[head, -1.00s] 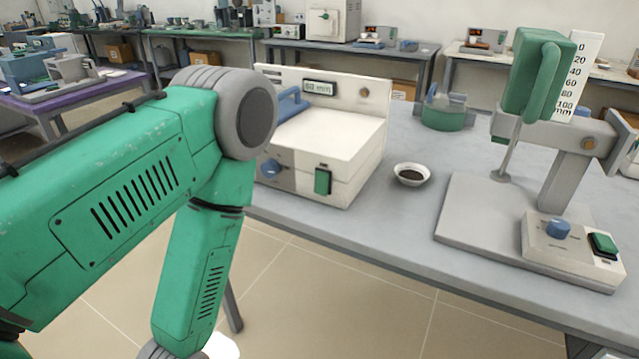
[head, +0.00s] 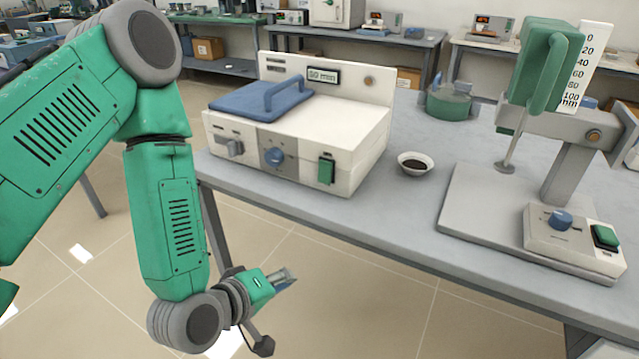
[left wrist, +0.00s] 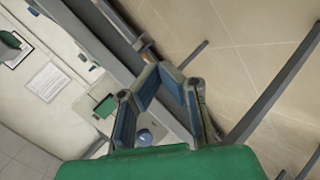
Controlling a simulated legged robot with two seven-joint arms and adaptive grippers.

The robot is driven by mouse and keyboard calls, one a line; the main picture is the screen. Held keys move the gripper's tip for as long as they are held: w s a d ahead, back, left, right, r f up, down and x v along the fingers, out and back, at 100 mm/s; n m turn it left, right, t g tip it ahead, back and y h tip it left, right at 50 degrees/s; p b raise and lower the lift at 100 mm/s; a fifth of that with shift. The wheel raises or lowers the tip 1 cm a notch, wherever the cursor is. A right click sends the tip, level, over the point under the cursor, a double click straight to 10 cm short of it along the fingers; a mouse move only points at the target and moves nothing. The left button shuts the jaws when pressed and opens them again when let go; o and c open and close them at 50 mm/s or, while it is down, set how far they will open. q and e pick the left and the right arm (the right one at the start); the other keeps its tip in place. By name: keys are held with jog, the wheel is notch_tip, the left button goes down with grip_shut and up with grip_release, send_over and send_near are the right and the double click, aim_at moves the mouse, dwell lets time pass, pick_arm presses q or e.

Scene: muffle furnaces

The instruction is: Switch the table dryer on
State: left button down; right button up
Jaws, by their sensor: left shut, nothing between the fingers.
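The table dryer (head: 345,135) is a white box on the grey table, with a blue handled lid (head: 262,98) and a small display (head: 323,76) behind. Its front carries a grey lever (head: 230,147), a blue knob (head: 274,156) and a green switch (head: 326,171). My left gripper (head: 290,279) is shut and empty, below and in front of the table edge, apart from the dryer. In the left wrist view its fingers (left wrist: 160,70) meet at the tips. That view also shows a green switch and a blue knob; I cannot tell on which device. My right gripper is not in view.
A small bowl of dark material (head: 414,164) stands right of the dryer. A green lidded pot (head: 449,103) is behind it. A stand device with a green head (head: 545,70) and scale fills the table's right side. The floor before the table is clear.

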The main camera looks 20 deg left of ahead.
pick_arm(q)
jog(key=w+a+r+n+t+y, duration=0.1)
jog(key=w+r+n+t, duration=0.3)
jog(key=r, duration=0.6)
jog(key=shift+w+a+r+n+t, duration=0.3)
jog(key=shift+a+n+t, duration=0.3)
jog(key=shift+n, duration=0.6)
jog(key=shift+a, duration=0.1)
jog(key=b, duration=1.2)
send_near(323, 182)
jog(key=w, duration=0.2)
jog(key=w+b, duration=0.1)
jog(key=w, duration=0.1)
jog(key=w+b, duration=0.1)
jog(key=w, duration=0.1)
jog(key=shift+d+f, duration=0.4)
jog(key=shift+w+f+b, duration=0.1)
jog(key=shift+w+b, duration=0.2)
jog(key=shift+w, duration=0.6)
